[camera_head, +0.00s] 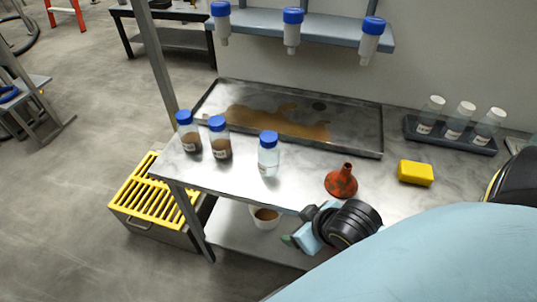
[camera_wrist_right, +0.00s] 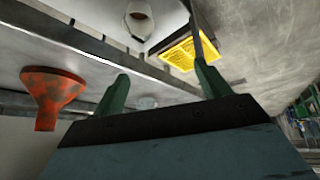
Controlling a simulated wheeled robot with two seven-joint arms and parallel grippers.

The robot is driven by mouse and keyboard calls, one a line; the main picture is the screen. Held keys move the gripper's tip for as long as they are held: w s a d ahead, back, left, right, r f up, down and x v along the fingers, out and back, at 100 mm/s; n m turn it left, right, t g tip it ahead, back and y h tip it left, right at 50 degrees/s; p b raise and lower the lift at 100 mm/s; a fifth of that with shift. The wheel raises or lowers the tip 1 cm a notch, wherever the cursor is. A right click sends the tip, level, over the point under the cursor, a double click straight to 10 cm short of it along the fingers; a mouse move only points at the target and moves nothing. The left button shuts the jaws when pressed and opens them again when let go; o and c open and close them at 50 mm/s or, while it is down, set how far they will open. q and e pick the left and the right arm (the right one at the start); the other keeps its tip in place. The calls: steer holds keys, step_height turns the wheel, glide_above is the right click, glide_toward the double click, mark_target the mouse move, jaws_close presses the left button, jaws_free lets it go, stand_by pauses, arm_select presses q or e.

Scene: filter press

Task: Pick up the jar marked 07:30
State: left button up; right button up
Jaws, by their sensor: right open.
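Two jars with blue caps and dark brown contents, the left jar (camera_head: 189,138) and its neighbour (camera_head: 220,143), stand upright at the bench's left end. A third blue-capped jar (camera_head: 268,158) with clear contents stands to their right. My left gripper is not in view.
A rusty red funnel (camera_head: 341,182) stands close behind my right gripper. A yellow sponge (camera_head: 415,173) and a dark rack (camera_head: 450,138) of clear jars are right. A stained tray (camera_head: 369,145) lies behind. A white bucket (camera_head: 256,221) is below, a yellow grate (camera_head: 157,198) left.

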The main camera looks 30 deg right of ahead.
mark_target(278, 151)
steer(key=w+d+t, duration=0.1)
steer(key=w, duration=0.1)
steer(key=w+d+r+t, duration=0.1)
steer(key=d, duration=0.1)
steer(key=w+d+t, duration=0.1)
steer(key=w, duration=0.1)
steer(key=shift+w+d+r+t+y, duration=0.3)
steer(key=shift+d+t+y, duration=0.05)
steer(key=shift+t+y, duration=0.05)
steer(key=w+d+r+n+t+y, duration=0.2)
steer(key=w+d+r+t+y, duration=0.1)
steer(key=w+r, duration=0.25)
steer(key=shift+t+y, duration=0.3)
steer(key=b+x, duration=0.1)
steer(key=x, duration=0.5)
steer(key=shift+w+r, duration=0.1)
steer(key=shift+r, duration=0.1)
steer(key=shift+f+b+x, duration=0.15)
steer(key=shift+b+x, duration=0.2)
steer(key=shift+x, duration=1.25)
steer(key=shift+f+b+x, duration=0.1)
steer(key=shift+b+x, duration=0.25)
steer(key=shift+x, duration=1.25)
steer(key=c, duration=1.1)
steer(key=shift+o, duration=0.2)
